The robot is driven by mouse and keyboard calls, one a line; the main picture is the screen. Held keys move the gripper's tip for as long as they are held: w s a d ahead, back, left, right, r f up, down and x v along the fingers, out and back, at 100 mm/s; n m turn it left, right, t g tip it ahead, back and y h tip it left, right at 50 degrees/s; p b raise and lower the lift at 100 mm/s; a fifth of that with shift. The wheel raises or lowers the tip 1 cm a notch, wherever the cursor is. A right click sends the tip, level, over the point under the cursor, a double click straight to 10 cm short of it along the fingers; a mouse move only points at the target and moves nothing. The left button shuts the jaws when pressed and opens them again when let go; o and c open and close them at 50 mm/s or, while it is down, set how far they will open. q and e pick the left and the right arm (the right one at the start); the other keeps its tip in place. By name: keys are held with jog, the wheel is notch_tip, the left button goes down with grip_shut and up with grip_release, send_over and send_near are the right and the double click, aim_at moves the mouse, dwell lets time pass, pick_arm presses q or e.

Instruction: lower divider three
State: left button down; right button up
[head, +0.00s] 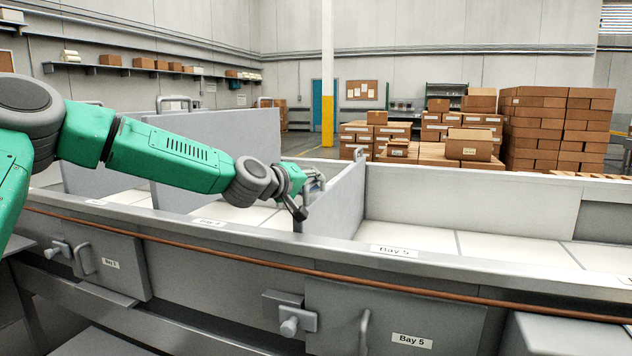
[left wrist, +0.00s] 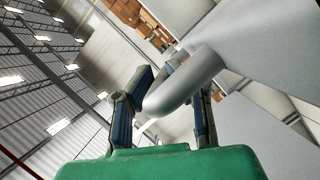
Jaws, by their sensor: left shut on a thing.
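My left gripper (head: 312,186) is at the top near edge of an upright grey divider (head: 337,204), left of the Bay 5 section. In the left wrist view the fingers (left wrist: 163,105) stand on both sides of a thick, pale grey, curved handle (left wrist: 192,82), shut on it. A second grey divider (head: 250,140) stands higher, behind my arm, and another raised panel (head: 90,165) shows farther left. No divider number is readable. My right gripper is not in view.
The long metal trough has a front rim (head: 450,258) with a "Bay 5" label (head: 394,251). A copper-coloured pipe (head: 230,257) runs below it, above latched doors (head: 390,320). The pale trough floor (head: 480,245) right of the held divider is clear. Stacked cartons (head: 535,130) stand behind.

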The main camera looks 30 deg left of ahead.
pick_arm(q)
jog(key=shift+a+f, duration=0.15)
jog(key=shift+f, duration=0.2)
jog(key=c, duration=1.6)
grip_release()
jog(key=shift+o, duration=0.2)
jog(key=shift+a, duration=0.15)
jog(key=shift+s, duration=0.15)
jog(key=shift+s+r, duration=0.15)
jog(key=shift+s, duration=0.15)
jog(key=v, duration=1.1)
jog(key=shift+a, duration=0.1)
